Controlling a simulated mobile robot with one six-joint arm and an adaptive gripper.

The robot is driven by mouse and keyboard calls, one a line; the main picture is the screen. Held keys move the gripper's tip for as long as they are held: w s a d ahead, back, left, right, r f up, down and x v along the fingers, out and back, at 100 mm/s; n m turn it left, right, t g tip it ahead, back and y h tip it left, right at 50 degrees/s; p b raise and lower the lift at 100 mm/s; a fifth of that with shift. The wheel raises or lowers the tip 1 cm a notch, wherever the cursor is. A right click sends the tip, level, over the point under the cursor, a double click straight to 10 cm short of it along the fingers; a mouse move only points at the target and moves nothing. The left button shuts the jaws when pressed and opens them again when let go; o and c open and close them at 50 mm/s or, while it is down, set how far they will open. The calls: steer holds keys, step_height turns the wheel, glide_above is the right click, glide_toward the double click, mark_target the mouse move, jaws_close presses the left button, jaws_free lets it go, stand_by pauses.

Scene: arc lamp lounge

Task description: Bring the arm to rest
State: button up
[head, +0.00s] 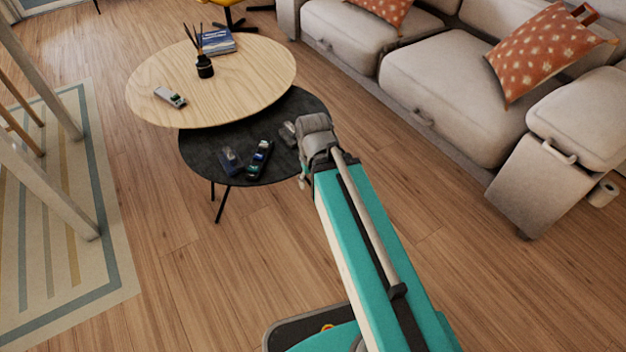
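My teal arm reaches up from the bottom of the head view toward the right edge of the black round table. Its grey joint overlaps that edge in the picture. A small teal and grey part of the arm shows just below the joint. The fingers of my gripper cannot be made out, and what lies behind the arm is hidden. I cannot see whether anything is held.
The black table (205,143) bears a dark blue item (230,160) and a dark narrow item (260,159). The wooden table (240,88) holds a diffuser (204,67), books (217,42) and a small grey-green item (170,97).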

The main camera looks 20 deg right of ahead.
step_height(320, 180, up, 37)
steer(key=p, duration=3.7)
